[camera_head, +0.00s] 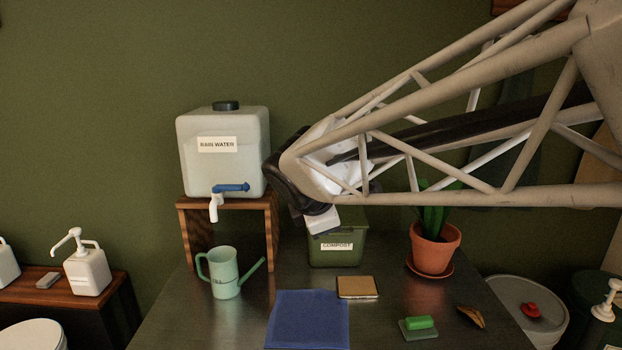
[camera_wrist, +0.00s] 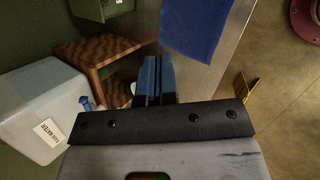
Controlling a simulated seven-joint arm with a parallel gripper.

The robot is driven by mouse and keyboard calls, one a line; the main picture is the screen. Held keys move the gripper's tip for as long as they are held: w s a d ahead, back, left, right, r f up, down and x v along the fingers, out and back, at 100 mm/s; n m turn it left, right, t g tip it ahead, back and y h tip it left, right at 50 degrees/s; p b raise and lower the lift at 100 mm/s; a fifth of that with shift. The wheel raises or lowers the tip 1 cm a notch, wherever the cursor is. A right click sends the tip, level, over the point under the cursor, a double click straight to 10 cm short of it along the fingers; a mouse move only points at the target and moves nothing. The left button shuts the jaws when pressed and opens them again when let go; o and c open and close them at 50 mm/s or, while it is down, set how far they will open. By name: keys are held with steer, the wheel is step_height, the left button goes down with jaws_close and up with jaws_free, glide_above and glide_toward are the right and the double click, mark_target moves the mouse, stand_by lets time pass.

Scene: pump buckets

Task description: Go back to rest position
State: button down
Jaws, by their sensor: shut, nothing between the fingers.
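My arm reaches in from the upper right in the head view. My gripper (camera_head: 322,226) hangs in front of the compost bin (camera_head: 338,250), and hides part of it. In the wrist view my gripper (camera_wrist: 155,78) shows its blue-padded fingers pressed together with nothing between them. The rain water tank (camera_head: 222,155) stands on its wooden stand (camera_head: 226,203) left of the gripper, apart from it in the head view. Its blue tap handle (camera_head: 232,187) sits above a white spout. The watering can (camera_head: 225,274) stands upright on the table, its top just below the spout.
A blue cloth (camera_head: 308,320), a notebook (camera_head: 357,287), a green sponge (camera_head: 420,322) and a potted plant (camera_head: 434,248) are on the table. A pump bottle (camera_head: 87,270) stands on a side shelf at left. A lidded bucket (camera_head: 528,310) stands at right.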

steer(key=s+d+f+m+g+y, duration=0.1)
steer(key=s+d+f+m+g, duration=0.1)
steer(key=s+d+f+m, duration=0.3)
steer(key=s+d+f+m+g+y, duration=0.1)
steer(key=s+d+f+m, duration=0.4)
steer(key=s+d+m, duration=0.6)
steer(key=s+m, duration=0.4)
steer(key=s, duration=0.4)
steer(key=shift+m+g+y, duration=0.3)
steer(key=shift+g, duration=0.1)
